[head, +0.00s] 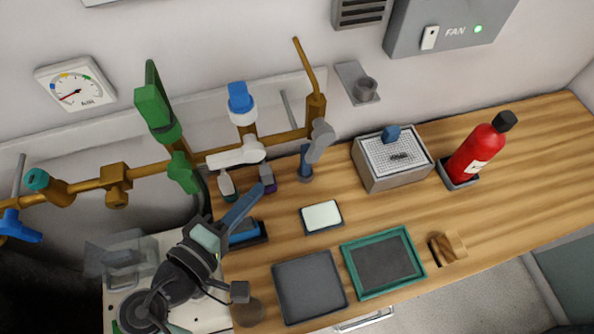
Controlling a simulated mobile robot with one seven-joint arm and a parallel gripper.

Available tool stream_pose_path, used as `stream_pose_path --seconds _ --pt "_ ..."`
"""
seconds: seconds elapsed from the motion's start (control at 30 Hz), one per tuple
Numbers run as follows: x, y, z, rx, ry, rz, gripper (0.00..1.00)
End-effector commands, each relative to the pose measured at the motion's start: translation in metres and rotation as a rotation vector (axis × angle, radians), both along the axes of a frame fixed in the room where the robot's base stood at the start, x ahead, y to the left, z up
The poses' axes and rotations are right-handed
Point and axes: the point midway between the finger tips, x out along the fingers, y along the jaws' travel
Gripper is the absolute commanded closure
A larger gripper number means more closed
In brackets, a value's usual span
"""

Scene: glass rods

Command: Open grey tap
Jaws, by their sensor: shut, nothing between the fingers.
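The grey tap (321,137) is at the right end of the brown pipe run, below an upright brown pipe piece. Its grey lever slants down and left from a rounded top. My gripper (259,189) reaches up and right from the lower left, its slim blue-grey fingers shut and empty. The fingertips appear below and left of the grey tap, apart from it.
A white lever (236,157), a green valve (155,108) and a blue-capped fitting (240,98) sit along the pipe (145,171). A grey box (391,172), red extinguisher (475,152), green-rimmed tray (383,263) and dark mat (309,287) are on the wooden bench.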

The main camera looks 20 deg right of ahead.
Motion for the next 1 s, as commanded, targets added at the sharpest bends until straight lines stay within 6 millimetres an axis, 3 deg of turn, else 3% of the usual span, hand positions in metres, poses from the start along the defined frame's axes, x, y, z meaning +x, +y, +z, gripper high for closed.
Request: stream_pose_path --seconds 0.17,0.33,0.77,1.0 --pt "-0.01 0.009 0.001 0.023 -0.136 0.036 1.0" --pt "-0.001 0.001 0.003 0.025 -0.151 0.036 1.0" --pt "0.061 -0.06 -0.013 0.025 -0.147 0.033 1.0" --pt "0.06 -0.09 -0.023 0.025 -0.146 0.034 1.0"
